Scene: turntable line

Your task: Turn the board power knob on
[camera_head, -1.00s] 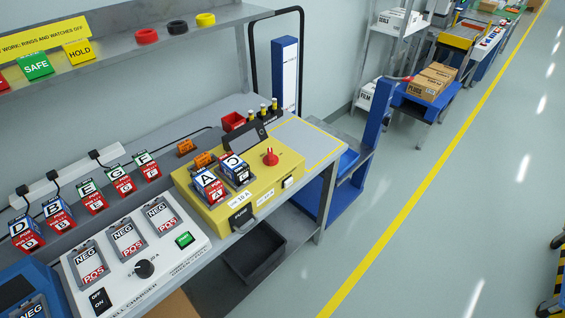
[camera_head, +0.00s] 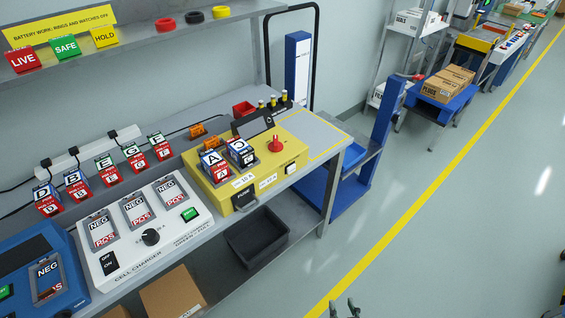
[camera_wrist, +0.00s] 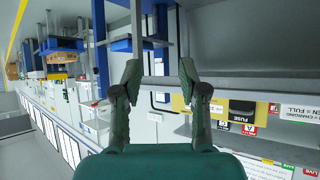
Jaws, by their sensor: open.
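A red knob (camera_head: 275,145) stands upright on the right part of a yellow board unit (camera_head: 264,183). Which way it is turned is too small to tell. Two cells marked A (camera_head: 214,164) and C (camera_head: 241,152) sit in the unit, left of the knob. My gripper (camera_head: 343,308) shows only as fingertips at the bottom edge of the head view, over the floor, well apart from the bench. In the wrist view my gripper (camera_wrist: 160,80) is open with nothing between its fingers. The yellow unit's black fuse part (camera_wrist: 242,108) shows right of the fingers there; the red knob is not clear in that view.
A white cell charger (camera_head: 127,266) with a black knob (camera_head: 150,237) stands left of the yellow unit. Several cells line the bench back. A shelf (camera_head: 135,45) hangs above. A black bin (camera_head: 258,240) sits below. The floor (camera_head: 440,240) to the right is clear.

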